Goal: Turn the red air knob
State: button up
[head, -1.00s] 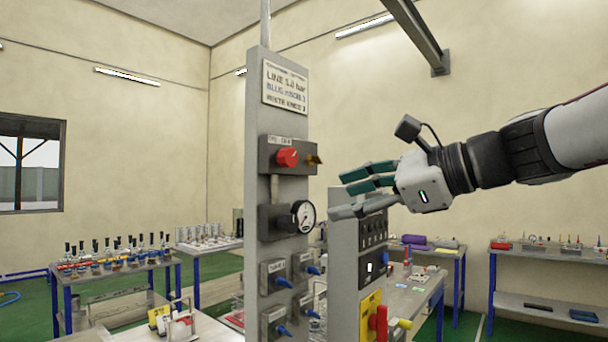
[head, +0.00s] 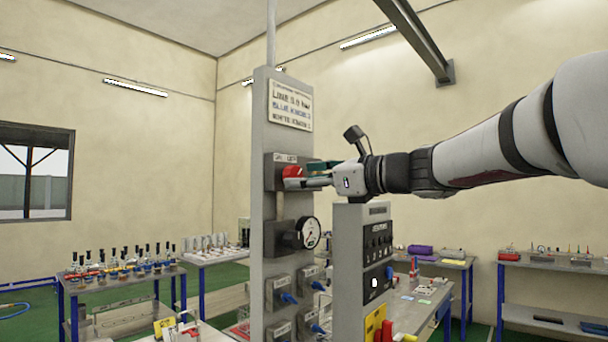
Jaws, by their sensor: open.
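The red air knob (head: 292,173) sits on a dark box on the upper part of a grey upright panel (head: 264,120), in the head view. My gripper (head: 312,174) comes in from the right, level with the knob. Its fingers are open and their tips are at the knob's right side. One finger seems to pass in front of the box, close to the knob. I cannot tell whether the fingers touch the knob or stand around it.
Below the knob are a pressure gauge (head: 309,233) and several blue-handled valves (head: 289,297). A second grey panel with switches (head: 378,242) stands just right, under my wrist. A table with bottles (head: 75,284) is at the left. A printed sign (head: 290,104) is above.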

jog(key=shift+x, duration=1.2)
jog(key=c, duration=1.2)
jog(key=shift+o, duration=0.2)
jog(key=shift+n, duration=0.3)
jog(key=n+b, duration=0.8)
jog(key=b, duration=0.1)
jog(key=n+b, duration=0.9)
jog(key=shift+w+d+r, duration=0.1)
jog(key=shift+w+r, duration=0.05)
jog(key=shift+r, duration=0.05)
jog(key=shift+n, duration=0.3)
